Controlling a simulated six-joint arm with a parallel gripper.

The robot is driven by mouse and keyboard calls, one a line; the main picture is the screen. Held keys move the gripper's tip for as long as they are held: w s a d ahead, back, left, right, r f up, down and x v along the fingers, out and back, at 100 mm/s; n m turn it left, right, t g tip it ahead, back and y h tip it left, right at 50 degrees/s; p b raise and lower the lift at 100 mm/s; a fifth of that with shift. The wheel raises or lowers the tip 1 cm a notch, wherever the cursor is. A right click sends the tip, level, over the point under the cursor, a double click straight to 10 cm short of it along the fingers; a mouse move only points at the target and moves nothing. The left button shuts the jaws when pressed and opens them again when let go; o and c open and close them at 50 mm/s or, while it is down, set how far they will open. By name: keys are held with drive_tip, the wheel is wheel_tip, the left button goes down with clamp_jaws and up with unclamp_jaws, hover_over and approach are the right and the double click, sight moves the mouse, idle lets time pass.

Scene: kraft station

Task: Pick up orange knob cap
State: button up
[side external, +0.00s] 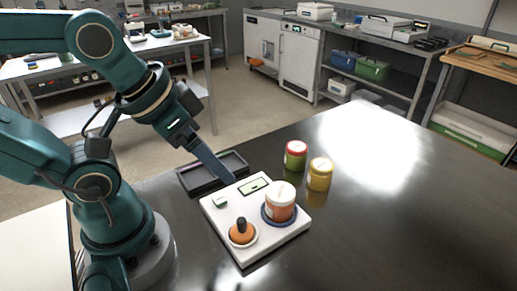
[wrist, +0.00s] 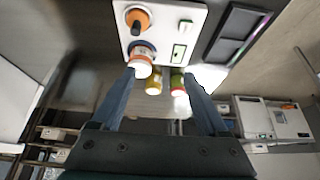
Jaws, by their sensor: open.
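The orange knob cap (side external: 242,232), a low orange disc with a dark upright knob, sits in a round holder at the front left of a white board (side external: 237,254). It also shows at the top of the wrist view (wrist: 138,20). My gripper (side external: 226,178) is above the back left part of the board, behind the cap and apart from it. In the wrist view its two fingers (wrist: 158,74) are spread wide with nothing gripped between them.
A white-lidded orange jar (side external: 281,203) stands in a blue ring on the board, right of the cap. Red-lidded (side external: 295,155) and yellow (side external: 319,175) jars stand behind it. A dark tray (side external: 184,185) lies at back left. The table's right side is clear.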

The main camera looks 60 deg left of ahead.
drive_tip(key=shift+c, duration=0.7)
drive_tip(key=n+g, duration=0.3)
drive_tip(key=g, duration=0.2)
hover_over(241, 220)
drive_tip(key=f, duration=0.4)
drive_tip(key=shift+w+a+f, duration=0.2)
drive_tip(key=shift+a, duration=0.05)
drive_tip(key=shift+s+d+f+g, duration=0.1)
drive_tip(key=shift+d+f+g, duration=0.05)
drive_tip(key=shift+f, duration=0.3)
drive_tip(key=shift+s+d+f+g, duration=0.1)
drive_tip(key=shift+f+g, duration=0.05)
drive_tip(key=shift+f, duration=2.45)
